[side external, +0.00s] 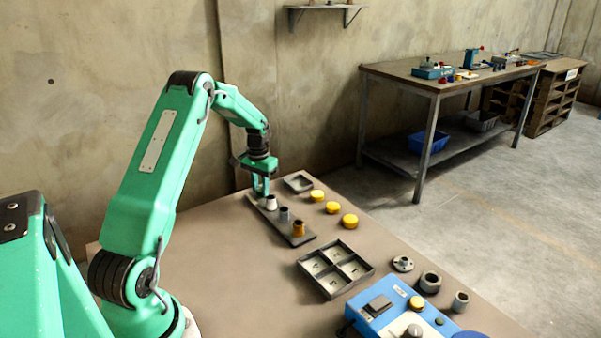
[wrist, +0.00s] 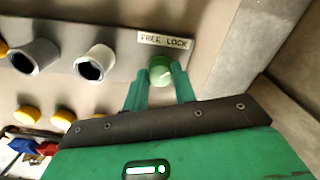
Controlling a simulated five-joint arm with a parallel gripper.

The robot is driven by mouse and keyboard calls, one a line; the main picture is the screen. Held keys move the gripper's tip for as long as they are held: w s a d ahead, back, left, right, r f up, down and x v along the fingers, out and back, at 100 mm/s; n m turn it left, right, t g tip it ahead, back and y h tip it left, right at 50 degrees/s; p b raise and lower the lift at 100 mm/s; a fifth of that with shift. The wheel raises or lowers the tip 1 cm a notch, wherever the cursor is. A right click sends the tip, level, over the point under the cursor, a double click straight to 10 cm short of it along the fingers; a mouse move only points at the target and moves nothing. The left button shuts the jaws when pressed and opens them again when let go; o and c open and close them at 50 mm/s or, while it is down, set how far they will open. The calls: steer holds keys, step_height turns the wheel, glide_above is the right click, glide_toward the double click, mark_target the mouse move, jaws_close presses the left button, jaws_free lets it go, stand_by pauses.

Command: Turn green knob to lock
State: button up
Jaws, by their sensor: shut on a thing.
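The green knob (wrist: 160,68) sits at the end of a grey panel (side external: 271,213), just under a white label (wrist: 164,41) reading FREE and LOCK. In the wrist view, my gripper (wrist: 160,76) has one green finger on each side of the knob and is shut on it. In the side view, my gripper (side external: 262,190) points down at the far end of the panel and the knob is hidden there. I cannot clearly tell which word the knob points to.
White (side external: 271,202), dark (side external: 284,214) and orange (side external: 299,228) hollow cylinders stand along the panel beside my gripper. Several yellow discs (side external: 333,208) lie to its right. A divided tray (side external: 335,269) and a blue device (side external: 385,312) are nearer the camera.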

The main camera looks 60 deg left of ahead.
steer(key=shift+r, duration=0.1)
steer(key=o, duration=1)
steer(key=shift+r, duration=3.9)
